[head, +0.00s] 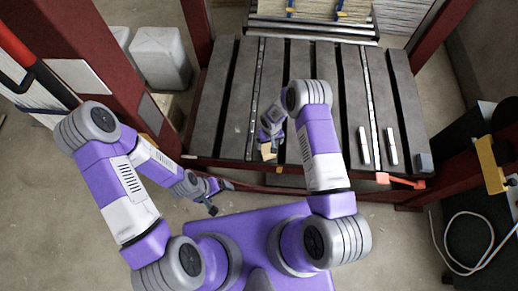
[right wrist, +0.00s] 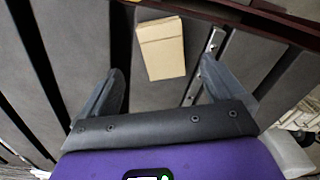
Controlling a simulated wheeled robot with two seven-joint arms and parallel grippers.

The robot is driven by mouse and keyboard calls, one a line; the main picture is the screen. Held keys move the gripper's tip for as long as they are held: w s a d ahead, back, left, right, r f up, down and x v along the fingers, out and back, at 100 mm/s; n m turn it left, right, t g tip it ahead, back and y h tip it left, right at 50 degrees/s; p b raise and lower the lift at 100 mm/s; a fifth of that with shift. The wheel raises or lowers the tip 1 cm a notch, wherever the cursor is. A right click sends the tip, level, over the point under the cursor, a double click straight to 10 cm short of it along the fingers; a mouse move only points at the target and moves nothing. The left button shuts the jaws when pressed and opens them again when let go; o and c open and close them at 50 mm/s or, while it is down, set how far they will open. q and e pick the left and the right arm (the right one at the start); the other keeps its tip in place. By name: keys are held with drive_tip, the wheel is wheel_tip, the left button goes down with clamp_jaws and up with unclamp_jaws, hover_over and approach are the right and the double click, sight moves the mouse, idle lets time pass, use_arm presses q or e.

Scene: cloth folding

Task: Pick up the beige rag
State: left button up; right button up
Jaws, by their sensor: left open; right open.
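The beige rag (head: 267,151) lies folded into a small flat rectangle near the front edge of the slatted table. It also shows in the right wrist view (right wrist: 162,50), where it lies between and partly beyond the fingertips. My right gripper (head: 271,140) is open over the table, right by the rag and pointing down at it; the fingers (right wrist: 162,69) stand on either side with nothing held. In the head view the gripper hides part of the rag. My left gripper (head: 221,197) is open and empty in front of the table, off its front edge.
The dark slatted table (head: 221,103) has gaps between its slats. Two white sticks (head: 363,146) and (head: 391,147) and a grey block (head: 424,162) lie at its right. Red posts (head: 445,45) flank it. White canisters (head: 160,57) stand on the left.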

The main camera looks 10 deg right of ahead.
sight(268, 149)
drive_tip(key=shift+w+f, duration=0.25)
drive_tip(key=shift+f, duration=0.05)
drive_tip(key=f, duration=0.2)
drive_tip(key=f+b, duration=0.1)
drive_tip(key=f, duration=0.1)
drive_tip(key=f+b, duration=0.1)
drive_tip(key=f, duration=0.2)
drive_tip(key=shift+a, duration=0.25)
drive_tip(key=c, duration=1.1)
wheel_tip(268, 149, up, 10)
drive_tip(key=shift+r+p, duration=0.1)
drive_tip(key=shift+p, duration=1.1)
drive_tip(key=shift+c, duration=0.2)
